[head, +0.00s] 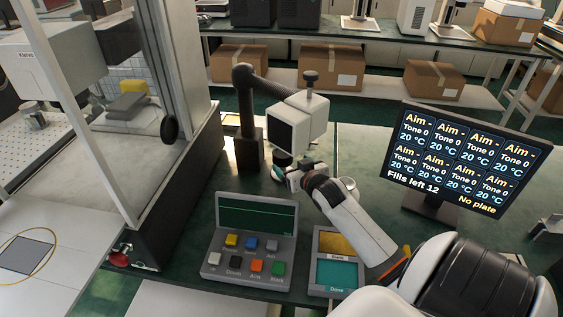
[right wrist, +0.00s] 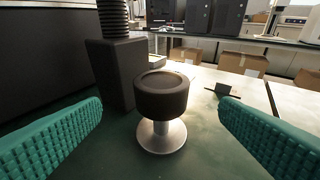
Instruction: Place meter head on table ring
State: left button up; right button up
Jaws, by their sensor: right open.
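A dark, round-topped puck on a silver stem and flared foot (right wrist: 162,98), seemingly the meter head, stands upright on the green table in the right wrist view. It is ahead of my right gripper (head: 283,168), between the lines of its two teal fingers, which are open, apart from it and empty. In the head view I cannot make the puck out clearly near the gripper. A thin yellow ring (head: 54,254) around a grey square lies on the white surface at far left; I cannot tell if it is the table ring. My left gripper is not in view.
A white box head (head: 302,116) on a black gooseneck hangs just above my right gripper; its dark block base (head: 249,148) stands left of it. A button panel (head: 248,243), a small tray (head: 337,262) and a monitor (head: 466,160) surround the arm. A glass-sided cabinet (head: 180,60) stands left.

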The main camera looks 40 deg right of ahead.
aim_at(287, 160)
jog(key=x, duration=0.4)
jog(key=shift+w+d, duration=0.1)
jog(key=shift+w, duration=0.15)
jog(key=shift+x, duration=2.65)
jog(key=shift+r, duration=0.2)
jog(key=c, duration=1.4)
jog(key=shift+w+d+r, duration=0.1)
jog(key=shift+c, duration=1.4)
jog(key=shift+r, duration=0.1)
